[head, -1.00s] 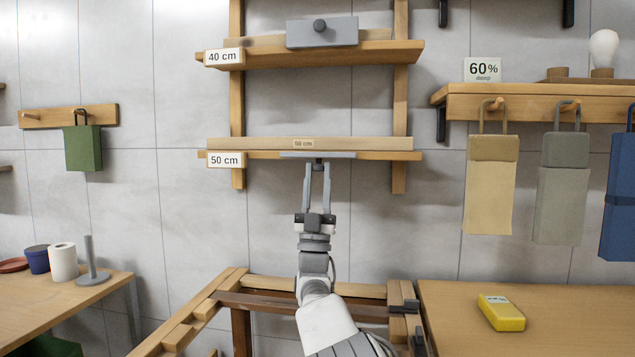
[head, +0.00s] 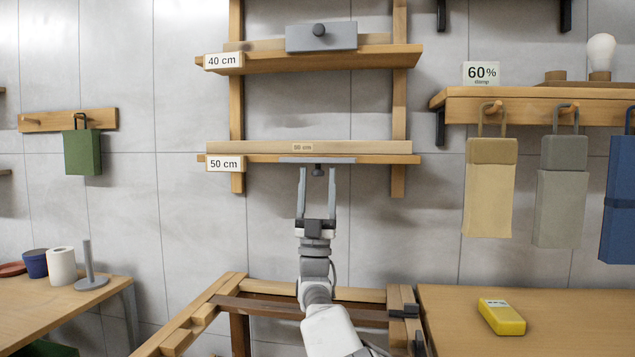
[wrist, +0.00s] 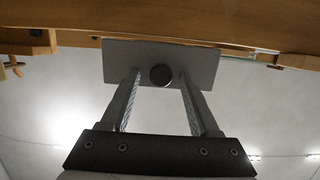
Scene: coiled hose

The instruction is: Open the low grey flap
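The low grey flap (head: 297,160) is at the 50 cm shelf. In the head view it shows nearly edge-on, as a thin grey strip along the shelf's front, with its dark round knob (head: 318,172) below it. In the wrist view the flap (wrist: 120,62) is a flat grey plate with the knob (wrist: 160,75) facing the camera. My gripper (head: 317,172) is open, one finger on each side of the knob, with visible gaps. It also shows in the wrist view (wrist: 159,78), holding nothing. The flap's far side is hidden.
Another grey flap (head: 338,37) with a knob is on the 40 cm shelf (head: 390,52) above. A wooden frame (head: 270,302) stands below around my arm. A table with a yellow box (head: 502,316) is at right.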

